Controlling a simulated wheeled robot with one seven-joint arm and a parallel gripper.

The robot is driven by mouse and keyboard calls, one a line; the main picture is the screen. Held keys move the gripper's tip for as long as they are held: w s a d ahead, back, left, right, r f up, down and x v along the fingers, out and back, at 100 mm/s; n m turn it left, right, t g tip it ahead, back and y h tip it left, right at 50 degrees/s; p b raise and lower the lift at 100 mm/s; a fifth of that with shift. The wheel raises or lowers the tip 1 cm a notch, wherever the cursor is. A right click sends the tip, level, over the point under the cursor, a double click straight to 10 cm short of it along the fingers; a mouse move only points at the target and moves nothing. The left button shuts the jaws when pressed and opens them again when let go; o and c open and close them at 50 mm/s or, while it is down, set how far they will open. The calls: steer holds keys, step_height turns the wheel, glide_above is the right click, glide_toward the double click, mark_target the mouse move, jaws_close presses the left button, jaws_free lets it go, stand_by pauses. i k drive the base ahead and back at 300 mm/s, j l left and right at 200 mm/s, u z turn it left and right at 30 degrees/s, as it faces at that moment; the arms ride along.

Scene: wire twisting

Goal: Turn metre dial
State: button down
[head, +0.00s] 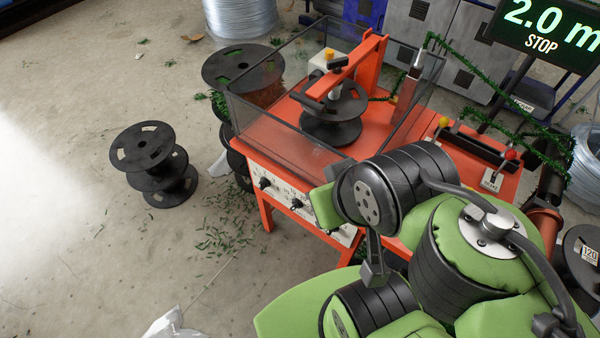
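The orange machine (265,135) has a pale control panel on its front. A dark knob (265,183) sits at the panel's left with a printed scale around it. Another dark knob (297,202) is right of it. I cannot read which one is the metre dial. My green and black arm covers the panel's right part. I cannot make out my gripper; my arm's links fill the lower right.
A clear guard (270,110) surrounds a black spool (335,110) under an orange arm on the machine. Stacked black spools (150,165) stand on the floor at left. Green scraps (230,225) lie before the machine. Levers with red and yellow knobs (510,155) are at right.

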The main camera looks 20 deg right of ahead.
mark_target(296, 204)
steer(key=j+u, duration=0.25)
steer(key=u, duration=0.2)
steer(key=i+j+u, duration=0.1)
steer(key=j+u, duration=0.15)
steer(key=u, duration=0.2)
steer(key=i+j+u, duration=0.1)
steer(key=u, duration=0.35)
steer(key=j, duration=0.1)
